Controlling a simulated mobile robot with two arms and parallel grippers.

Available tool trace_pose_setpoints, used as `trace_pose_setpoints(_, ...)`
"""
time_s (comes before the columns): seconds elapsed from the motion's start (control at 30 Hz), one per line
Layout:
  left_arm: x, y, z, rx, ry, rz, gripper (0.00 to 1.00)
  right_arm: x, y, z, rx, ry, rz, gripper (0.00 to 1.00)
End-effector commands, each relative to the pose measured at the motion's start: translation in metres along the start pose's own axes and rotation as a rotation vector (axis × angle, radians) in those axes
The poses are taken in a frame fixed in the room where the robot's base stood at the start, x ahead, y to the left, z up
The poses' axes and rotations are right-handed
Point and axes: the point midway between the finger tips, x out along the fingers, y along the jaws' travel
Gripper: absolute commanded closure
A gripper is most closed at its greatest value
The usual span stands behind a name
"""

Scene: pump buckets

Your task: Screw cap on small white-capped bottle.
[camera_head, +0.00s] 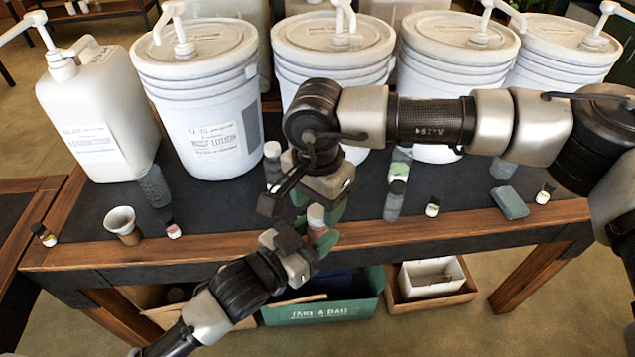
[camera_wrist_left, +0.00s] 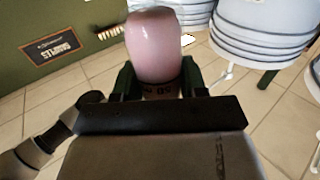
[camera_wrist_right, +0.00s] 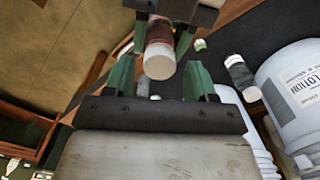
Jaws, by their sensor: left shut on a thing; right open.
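My left gripper (camera_head: 318,238) is shut on a small bottle (camera_head: 316,216) above the table's front edge. The bottle has a reddish body and a pale, whitish top. In the left wrist view its pale pinkish upper part (camera_wrist_left: 153,45) stands up between the green fingers (camera_wrist_left: 157,80), with a dark label low down. In the right wrist view its white cap (camera_wrist_right: 160,61) points toward my right gripper (camera_wrist_right: 158,80). That gripper is open, its green fingers apart, with the cap near the gap between them. I cannot tell whether they touch it or how tightly the cap sits.
Large white pump buckets (camera_head: 205,80) and a pump jug (camera_head: 98,115) line the table's back. Small bottles (camera_head: 173,230), a cup (camera_head: 123,225) and a blue-green block (camera_head: 510,202) stand or lie near the front edge. A green box (camera_head: 325,312) is below.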

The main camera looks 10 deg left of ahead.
Motion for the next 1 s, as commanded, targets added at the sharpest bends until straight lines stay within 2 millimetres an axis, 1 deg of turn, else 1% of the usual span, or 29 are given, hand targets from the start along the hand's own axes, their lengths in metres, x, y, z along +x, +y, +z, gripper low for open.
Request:
trace_pose_setpoints(0.03, 0.0, 0.0, -0.0006, 0.0, 0.001, 0.0, 1.0, 0.0048, 0.0001, 0.0002, 0.0, -0.001, 0.001, 0.44)
trace_pose_setpoints(0.17, 0.0, 0.0, -0.0005, 0.0, 0.001, 0.0, 1.0, 0.0115, 0.0002, 0.0004, 0.0, -0.001, 0.001, 0.44)
trace_pose_setpoints(0.43, 0.0, 0.0, -0.0005, 0.0, 0.001, 0.0, 1.0, 0.0127, 0.0001, 0.0003, 0.0, 0.0, 0.0, 0.44)
trace_pose_setpoints(0.47, 0.0, 0.0, -0.0005, 0.0, 0.001, 0.0, 1.0, 0.0127, 0.0001, 0.0003, 0.0, 0.0, 0.0, 0.46)
trace_pose_setpoints(0.7, 0.0, 0.0, -0.0005, 0.0, 0.001, 0.0, 1.0, 0.0124, 0.0, 0.0002, 0.0, 0.0, 0.0, 0.82)
trace_pose_setpoints(0.77, 0.0, 0.0001, -0.0005, 0.0, 0.001, 0.0, 1.0, 0.0124, 0.0, 0.0001, 0.0, 0.0, 0.0, 0.92)
trace_pose_setpoints(0.8, 0.0, 0.0001, -0.0005, 0.0, 0.001, 0.0, 1.0, 0.0124, 0.0, 0.0001, 0.0, 0.0, 0.0, 0.94)
trace_pose_setpoints(1.0, 0.0, 0.0001, -0.0005, 0.0, 0.001, 0.0, 1.0, 0.0123, 0.0, 0.0, 0.005, 0.0, 0.0, 0.94)
